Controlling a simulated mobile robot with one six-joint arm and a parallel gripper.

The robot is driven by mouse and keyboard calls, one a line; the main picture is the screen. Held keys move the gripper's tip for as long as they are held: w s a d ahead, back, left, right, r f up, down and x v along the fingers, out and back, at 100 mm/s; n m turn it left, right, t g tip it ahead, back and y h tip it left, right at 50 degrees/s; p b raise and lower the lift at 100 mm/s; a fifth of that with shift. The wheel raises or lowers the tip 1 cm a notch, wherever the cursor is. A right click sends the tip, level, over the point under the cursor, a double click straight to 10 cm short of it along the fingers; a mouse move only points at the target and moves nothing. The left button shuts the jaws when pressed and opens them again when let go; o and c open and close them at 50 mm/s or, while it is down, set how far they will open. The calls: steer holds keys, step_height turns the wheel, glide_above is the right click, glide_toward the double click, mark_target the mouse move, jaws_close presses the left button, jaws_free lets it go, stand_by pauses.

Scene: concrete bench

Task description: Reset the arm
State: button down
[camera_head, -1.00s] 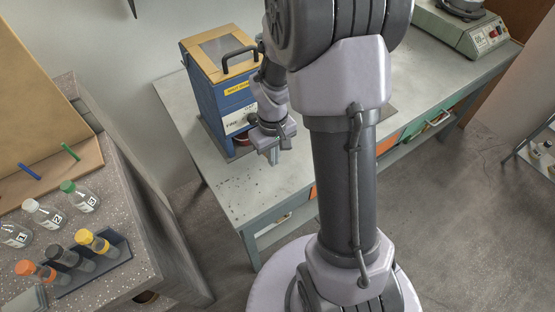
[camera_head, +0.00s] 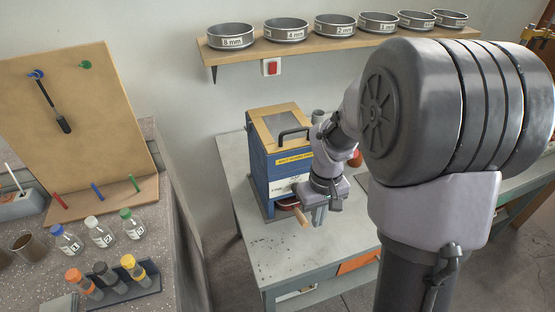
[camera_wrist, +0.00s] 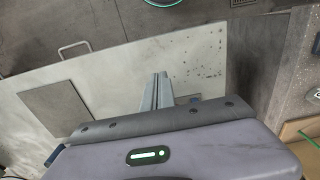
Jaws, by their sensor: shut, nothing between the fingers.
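My gripper (camera_head: 320,216) hangs at the front right of the blue box with the yellow label (camera_head: 277,157), above the grey metal bench (camera_head: 300,262). Its two fingers point down, are closed together and hold nothing. In the wrist view the closed fingertips (camera_wrist: 161,78) lie over the pale bench top (camera_wrist: 125,75). My arm's large joint and column fill the right of the head view and hide part of the bench.
A speckled counter (camera_head: 180,240) at left bears bottles (camera_head: 101,232), a rack of capped tubes (camera_head: 112,280) and a pegboard (camera_head: 85,120). A wall shelf (camera_head: 300,48) holds several labelled sieves. The bench's front left part is clear.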

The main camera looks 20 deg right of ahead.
steer(key=s+a+r+m+t+y, duration=0.2)
steer(key=s+a+r+m+t, duration=0.2)
steer(key=s+a+r, duration=0.9)
step_height(320, 180, up, 4)
steer(key=shift+s+a+r+m+t, duration=0.1)
steer(key=shift+s+a+m+t, duration=0.15)
steer(key=shift+s+m+t, duration=0.45)
steer(key=shift+w+n, duration=0.1)
steer(key=shift+n, duration=0.2)
